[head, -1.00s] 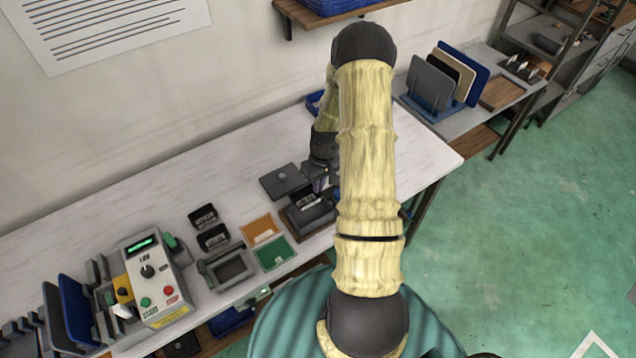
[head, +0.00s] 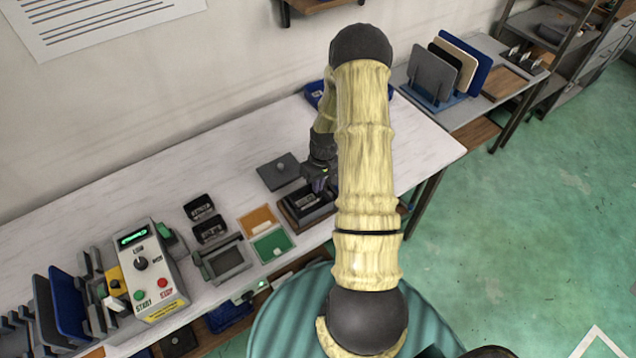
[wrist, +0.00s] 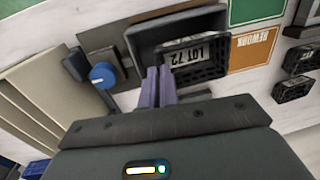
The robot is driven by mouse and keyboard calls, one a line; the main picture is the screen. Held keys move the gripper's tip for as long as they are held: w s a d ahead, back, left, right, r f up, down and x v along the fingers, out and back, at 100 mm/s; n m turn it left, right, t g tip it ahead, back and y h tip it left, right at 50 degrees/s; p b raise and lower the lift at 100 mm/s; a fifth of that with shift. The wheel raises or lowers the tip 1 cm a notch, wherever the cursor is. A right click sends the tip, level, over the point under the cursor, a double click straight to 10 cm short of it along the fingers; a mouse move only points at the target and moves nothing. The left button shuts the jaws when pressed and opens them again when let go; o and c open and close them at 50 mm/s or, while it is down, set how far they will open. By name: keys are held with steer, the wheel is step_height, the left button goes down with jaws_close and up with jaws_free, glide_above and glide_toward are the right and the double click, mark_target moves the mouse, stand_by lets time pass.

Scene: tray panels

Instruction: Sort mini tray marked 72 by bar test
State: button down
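A black mini tray labelled LOT 72 (wrist: 190,56) sits tilted in a dark open holder (wrist: 146,40) in the wrist view. In the head view the holder stands on a brown base (head: 290,212) on the white bench, partly hidden by my arm. My gripper (wrist: 158,70) has its two purple fingers close together at one edge of this tray. Whether the tray's wall is between them cannot be made out. My gripper (head: 320,186) is over the holder in the head view. The test machine (head: 147,270), with a green display, stands at the left of the bench.
Two more black trays (head: 198,207) (head: 210,230) and a grey fixture (head: 222,262) lie left of the holder. An orange REWORK area (wrist: 252,49) and a green area (head: 272,246) lie between. A grey lidded plate (head: 279,172) is behind. A blue knob (wrist: 103,75) is close to my fingers.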

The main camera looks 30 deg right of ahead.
steer(key=shift+w+a+f+b, duration=0.15)
steer(key=shift+f+b, duration=0.75)
steer(key=shift+f, duration=0.8)
steer(key=shift+d, duration=0.2)
steer(key=shift+s, duration=0.25)
steer(key=c, duration=1.6)
jaws_free()
steer(key=shift+w+a, duration=0.1)
steer(key=shift+r, duration=0.1)
